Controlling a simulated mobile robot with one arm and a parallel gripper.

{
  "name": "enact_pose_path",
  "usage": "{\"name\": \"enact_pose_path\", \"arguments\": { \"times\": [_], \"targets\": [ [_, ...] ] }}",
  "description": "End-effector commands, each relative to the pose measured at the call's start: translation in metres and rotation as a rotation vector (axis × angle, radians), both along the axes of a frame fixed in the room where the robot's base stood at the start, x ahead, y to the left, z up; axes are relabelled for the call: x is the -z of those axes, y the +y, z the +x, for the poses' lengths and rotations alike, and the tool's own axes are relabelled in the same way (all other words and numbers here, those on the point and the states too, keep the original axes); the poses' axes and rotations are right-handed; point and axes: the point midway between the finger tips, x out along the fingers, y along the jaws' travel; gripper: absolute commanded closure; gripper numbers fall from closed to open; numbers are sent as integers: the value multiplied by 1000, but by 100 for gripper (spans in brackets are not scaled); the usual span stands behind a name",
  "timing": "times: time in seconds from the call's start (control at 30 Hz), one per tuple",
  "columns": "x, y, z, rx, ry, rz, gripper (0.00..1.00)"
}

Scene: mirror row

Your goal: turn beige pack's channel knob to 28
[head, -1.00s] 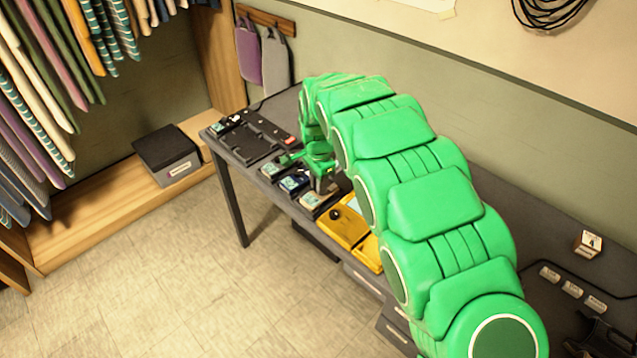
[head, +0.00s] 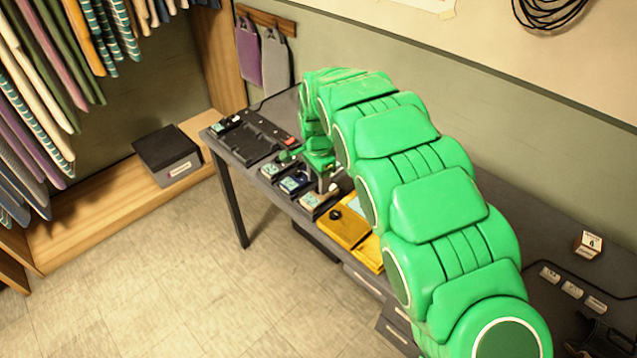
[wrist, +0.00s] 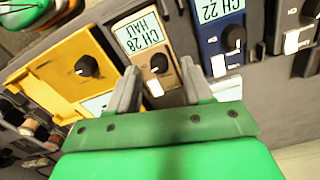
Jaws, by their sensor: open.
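The beige pack (wrist: 168,45) lies on the table between the yellow unit and the blue pack, and its face shows in the wrist view. Its pale green display (wrist: 141,33) reads "CH 28 HALL". Its black channel knob (wrist: 159,63) has a small pale mark and sits below the display. My gripper (wrist: 160,68) is open, with one finger on each side of the knob and a visible gap to it on both sides. How far the fingertips are above the pack is unclear. In the head view the beige pack (head: 310,201) shows just below my gripper (head: 329,189).
The blue pack (wrist: 213,52) reads "CH 22" and has its own black knob (wrist: 233,37). The yellow unit (wrist: 62,68) with a black knob is close on the other side. A dark tray (head: 250,143) lies at the table's far end. A dark box (head: 168,152) sits on the wooden shelf.

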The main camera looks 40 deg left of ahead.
Motion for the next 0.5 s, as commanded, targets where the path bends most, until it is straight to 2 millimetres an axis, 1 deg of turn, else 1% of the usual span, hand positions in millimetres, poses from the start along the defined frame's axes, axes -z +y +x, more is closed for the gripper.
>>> {"name": "enact_pose_path", "arguments": {
  "times": [0.3,0.4,0.5],
  "targets": [
    [-48,1,1,-1,-3,3,50],
    [-58,0,0,-1,-1,0,50],
    [-62,-1,0,0,0,-2,50]
  ]
}}
